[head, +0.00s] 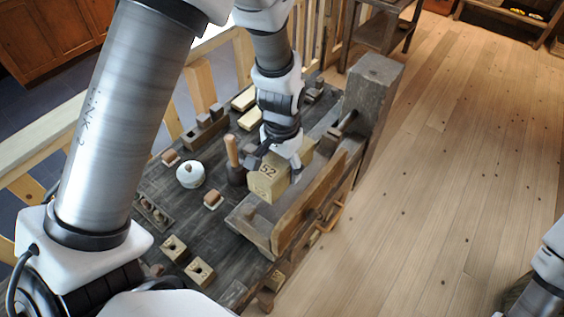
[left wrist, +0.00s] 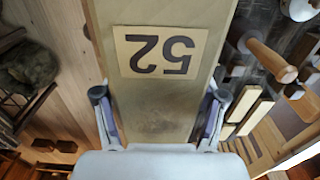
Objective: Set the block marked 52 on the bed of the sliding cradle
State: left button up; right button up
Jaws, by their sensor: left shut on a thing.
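The pale wooden block marked 52 (head: 267,185) is held in my left gripper (head: 276,160), whose two fingers close on its sides. In the left wrist view the block (left wrist: 165,105) fills the middle, with its 52 label upside down, between the fingers of the gripper (left wrist: 159,118). In the head view the block is at the sliding cradle (head: 254,226), over or beside the left part of its bed. I cannot tell whether its underside touches the bed. The cradle's far part is hidden by the gripper and block.
The dark bench (head: 190,225) carries a wooden-handled mallet (head: 233,155), a white round pot (head: 190,175) and several small blocks to the left. A thick grey post (head: 373,85) stands at the bench's far right end. Open floor lies to the right.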

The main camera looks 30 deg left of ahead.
pick_arm(q)
jog(key=b, duration=0.7)
send_over(281, 203)
notch_tip(281, 203, down, 8)
jog(key=shift+d+r, duration=0.1)
jog(key=shift+d, duration=0.05)
jog(key=shift+f+b, duration=1.7)
jog(key=shift+f, duration=1.05)
jog(key=o, duration=1.5)
jog(key=shift+o, duration=0.8)
